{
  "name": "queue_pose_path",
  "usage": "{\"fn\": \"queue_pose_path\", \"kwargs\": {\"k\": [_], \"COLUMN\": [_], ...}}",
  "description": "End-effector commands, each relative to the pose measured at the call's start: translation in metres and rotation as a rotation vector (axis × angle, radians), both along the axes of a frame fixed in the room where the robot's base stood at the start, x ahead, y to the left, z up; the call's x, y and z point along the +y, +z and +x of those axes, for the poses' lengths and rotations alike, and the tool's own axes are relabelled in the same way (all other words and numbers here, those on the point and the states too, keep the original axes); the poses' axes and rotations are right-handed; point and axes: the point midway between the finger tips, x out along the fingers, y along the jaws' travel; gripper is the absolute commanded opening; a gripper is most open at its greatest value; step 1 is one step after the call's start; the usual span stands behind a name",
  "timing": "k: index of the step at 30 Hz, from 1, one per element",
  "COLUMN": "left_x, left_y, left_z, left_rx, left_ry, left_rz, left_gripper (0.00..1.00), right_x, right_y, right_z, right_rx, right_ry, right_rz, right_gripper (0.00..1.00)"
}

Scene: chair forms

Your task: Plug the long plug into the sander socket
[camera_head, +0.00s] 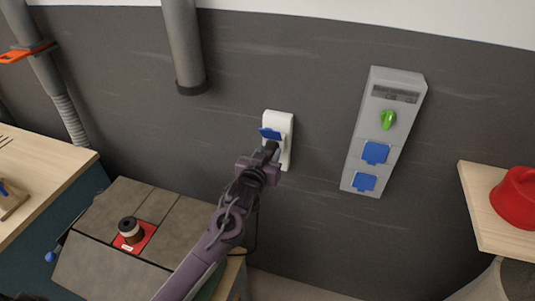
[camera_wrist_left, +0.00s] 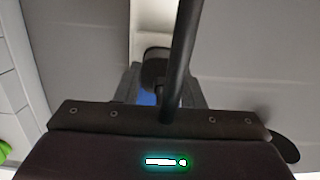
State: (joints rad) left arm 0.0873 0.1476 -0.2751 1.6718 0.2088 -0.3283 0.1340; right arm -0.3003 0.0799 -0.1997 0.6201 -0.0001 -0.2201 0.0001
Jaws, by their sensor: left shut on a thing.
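A white wall socket box (camera_head: 285,125) is on the dark wall, its blue lid (camera_head: 270,134) lifted. My left gripper (camera_head: 265,165) is directly in front of its lower part and is shut on a dark plug (camera_head: 271,149). The plug's tip is at or very near the socket face; I cannot tell whether it is inserted. In the left wrist view a black cable (camera_wrist_left: 182,55) runs down across the picture to the gripper (camera_wrist_left: 160,105), with the dark plug (camera_wrist_left: 154,66) and a bit of blue behind it. My right gripper is out of view.
A grey wall panel (camera_head: 387,140) with a green knob (camera_head: 388,120) and two shut blue lids is at the right. A grey pipe (camera_head: 185,45) hangs above left. A grey-topped machine (camera_head: 100,265) stands below left. A red cap (camera_head: 517,197) lies on the right shelf (camera_head: 485,215).

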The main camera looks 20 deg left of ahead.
Motion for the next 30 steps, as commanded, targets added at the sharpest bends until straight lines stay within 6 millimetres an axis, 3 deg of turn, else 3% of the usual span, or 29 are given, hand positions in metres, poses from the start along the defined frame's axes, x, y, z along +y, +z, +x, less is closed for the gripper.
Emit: {"fn": "queue_pose_path", "kwargs": {"k": [1, 7, 17, 30], "left_x": [0.000, 0.000, 0.000, 0.002], "left_y": [0.002, 0.001, 0.000, 0.007], "left_z": [0.001, 0.000, -0.004, -0.064], "left_rx": [-0.004, -0.002, -0.001, 0.000], "left_ry": [0.001, 0.000, 0.000, 0.000], "left_rz": [0.000, 0.000, 0.000, 0.001], "left_gripper": [0.37, 0.61, 0.61, 0.61], "right_x": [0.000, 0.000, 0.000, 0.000], "right_y": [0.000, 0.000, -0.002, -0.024], "right_z": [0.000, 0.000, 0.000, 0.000], "right_rx": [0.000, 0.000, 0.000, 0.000], "right_ry": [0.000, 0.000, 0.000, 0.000], "right_rz": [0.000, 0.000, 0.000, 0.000], "right_gripper": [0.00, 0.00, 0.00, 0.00]}}
